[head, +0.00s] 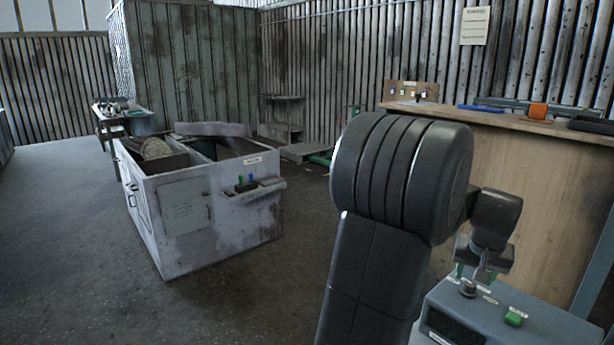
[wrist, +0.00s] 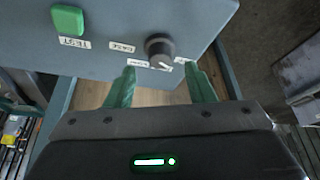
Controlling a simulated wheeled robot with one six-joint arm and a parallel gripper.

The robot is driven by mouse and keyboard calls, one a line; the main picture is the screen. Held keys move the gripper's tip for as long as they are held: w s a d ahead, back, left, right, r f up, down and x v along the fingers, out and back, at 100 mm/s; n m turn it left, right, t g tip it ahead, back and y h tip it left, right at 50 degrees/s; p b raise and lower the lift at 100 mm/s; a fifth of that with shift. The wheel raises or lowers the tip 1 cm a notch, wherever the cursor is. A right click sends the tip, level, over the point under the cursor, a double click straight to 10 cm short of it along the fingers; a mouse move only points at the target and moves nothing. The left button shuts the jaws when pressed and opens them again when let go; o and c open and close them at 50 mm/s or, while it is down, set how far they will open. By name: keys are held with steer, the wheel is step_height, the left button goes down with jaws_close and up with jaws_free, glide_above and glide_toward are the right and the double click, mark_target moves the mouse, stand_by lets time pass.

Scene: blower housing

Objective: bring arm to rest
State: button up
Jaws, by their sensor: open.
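My arm (head: 385,200) rises through the right half of the head view and bends down to the right. My gripper (head: 474,272) hangs just above a blue-grey control box (head: 545,325). In the wrist view my gripper (wrist: 160,78) shows two green fingers, spread apart with nothing between them. A dark round knob (wrist: 158,46) on the box lies just beyond the gap between the fingertips; I cannot tell whether they touch it. The knob also shows in the head view (head: 467,287). A green button (wrist: 67,20) marked TEST sits to its left.
A wooden bench (head: 530,165) with small items on top stands behind my arm. A white open-topped housing (head: 225,215) stands at left centre, with a cluttered table (head: 110,125) behind it. The floor at front left is clear.

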mark_target(470, 284)
steer(key=x, duration=0.3)
steer(key=shift+f, duration=0.2)
steer(key=shift+r, duration=0.15)
